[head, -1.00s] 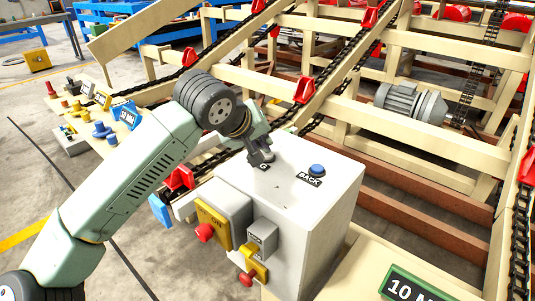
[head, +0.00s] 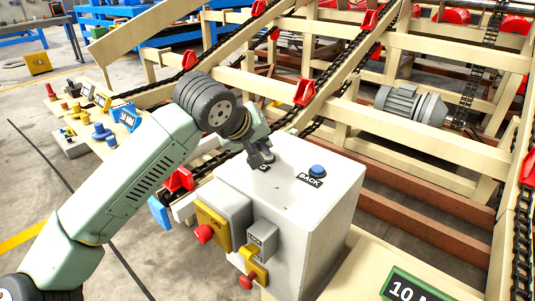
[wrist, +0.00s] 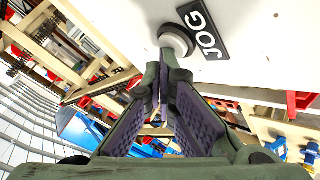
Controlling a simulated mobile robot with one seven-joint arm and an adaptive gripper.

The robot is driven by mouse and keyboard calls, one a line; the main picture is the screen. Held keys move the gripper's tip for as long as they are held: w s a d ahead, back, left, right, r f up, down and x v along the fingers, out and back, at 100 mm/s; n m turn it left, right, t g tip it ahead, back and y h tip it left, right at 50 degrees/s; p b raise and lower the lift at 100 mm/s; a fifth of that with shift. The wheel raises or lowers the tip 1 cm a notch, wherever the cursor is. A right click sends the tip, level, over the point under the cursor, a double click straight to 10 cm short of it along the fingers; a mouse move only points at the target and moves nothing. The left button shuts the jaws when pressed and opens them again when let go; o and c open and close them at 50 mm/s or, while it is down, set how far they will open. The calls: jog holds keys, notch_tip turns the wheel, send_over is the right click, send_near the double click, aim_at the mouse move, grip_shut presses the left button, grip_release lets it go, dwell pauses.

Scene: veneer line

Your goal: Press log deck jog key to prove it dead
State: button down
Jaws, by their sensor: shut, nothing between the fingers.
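The grey control box (head: 318,215) stands upright at the centre of the head view. The jog key (wrist: 175,38) is a round grey button on its top face, beside a black JOG label (wrist: 207,33) in the wrist view. My gripper (head: 261,162) is shut and empty, pointing down at the far left part of the box top. In the wrist view, its fingertips (wrist: 163,62) overlap the key's lower edge; I cannot tell whether they touch it. In the head view my gripper hides the key.
A blue button (head: 317,171) with a BACK label sits to the right on the same top. The box's front carries a yellow-plated switch box (head: 215,226) with a red knob and a smaller yellow-and-red switch (head: 255,270). Beams and chains of the log deck (head: 420,125) rise behind.

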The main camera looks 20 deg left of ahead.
jog(key=shift+r, duration=0.8)
notch_tip(320, 180, up, 5)
jog(key=shift+p, duration=1.25)
